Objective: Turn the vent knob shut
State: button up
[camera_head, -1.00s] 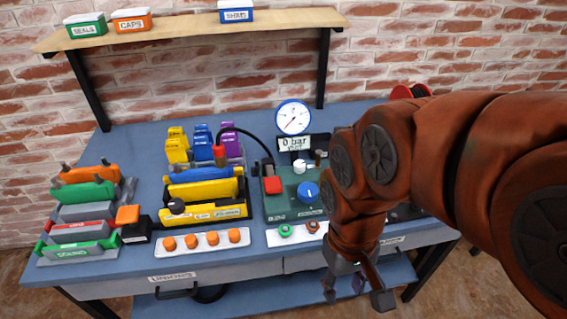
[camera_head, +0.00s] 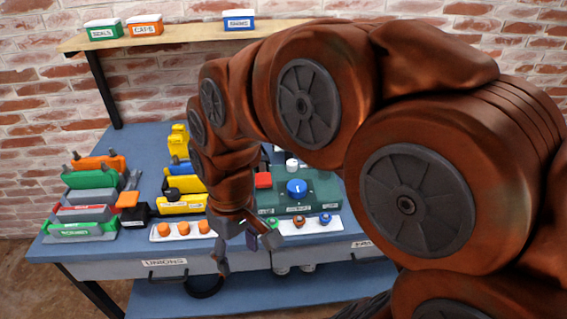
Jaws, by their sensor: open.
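My gripper (camera_head: 247,256) is open and empty, pointing down near the bench's front edge. It is left of and nearer than the blue knob, apart from it. My arm hides the back of the box and the pressure gauge.
A white strip with orange knobs (camera_head: 182,228) lies left of my gripper. Another strip with small coloured knobs (camera_head: 325,219) lies in front of the box. Coloured holders (camera_head: 90,205) fill the left bench. A shelf (camera_head: 190,35) with small bins hangs above.

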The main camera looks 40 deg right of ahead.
jog(key=w+d+t+b, duration=0.1)
jog(key=w+d, duration=0.5)
jog(key=d, duration=0.1)
jog(key=w+d+f+t+b, duration=0.1)
jog(key=w+d, duration=0.5)
jog(key=d, duration=0.1)
jog(key=w+d+t+b, duration=0.1)
jog(key=w+d, duration=0.5)
jog(key=d, duration=0.2)
jog(key=shift+w+f+n+t+y+b, duration=0.1)
jog(key=shift+f+n+t+y+b, duration=0.2)
jog(key=shift+t+y+b, duration=0.1)
jog(key=t+h+b, duration=0.1)
send_near(292, 162)
jog(key=f, duration=0.1)
jog(key=p+x, duration=0.1)
jog(key=x, duration=0.7)
jog(key=shift+w, duration=0.15)
jog(key=c, duration=1.2)
jog(key=shift+o, duration=0.2)
